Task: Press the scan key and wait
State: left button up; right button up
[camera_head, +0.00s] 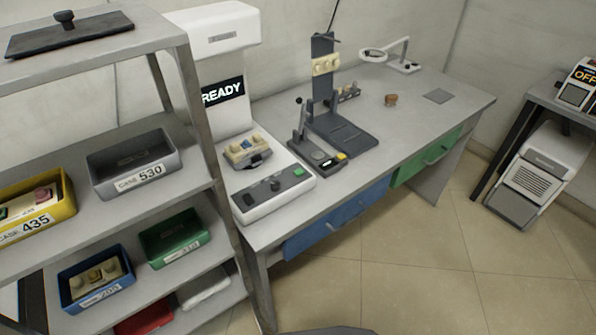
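A white scanner-like machine (227,120) stands at the left end of the workbench. Its dark screen (222,92) reads READY. The front panel of the base has a dark strip with a round knob (276,186) and a green key (299,172). The key's label is too small to read, so I cannot tell whether it is the scan key. Neither of my grippers is in view.
A grey rack at left holds a grey case 530 (139,189), a yellow case 435 (72,203), blue and green trays. On the bench (425,88) are a dark stand (345,132), a lever device with a yellow key (341,156) and a magnifier lamp (374,55). The floor ahead is clear.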

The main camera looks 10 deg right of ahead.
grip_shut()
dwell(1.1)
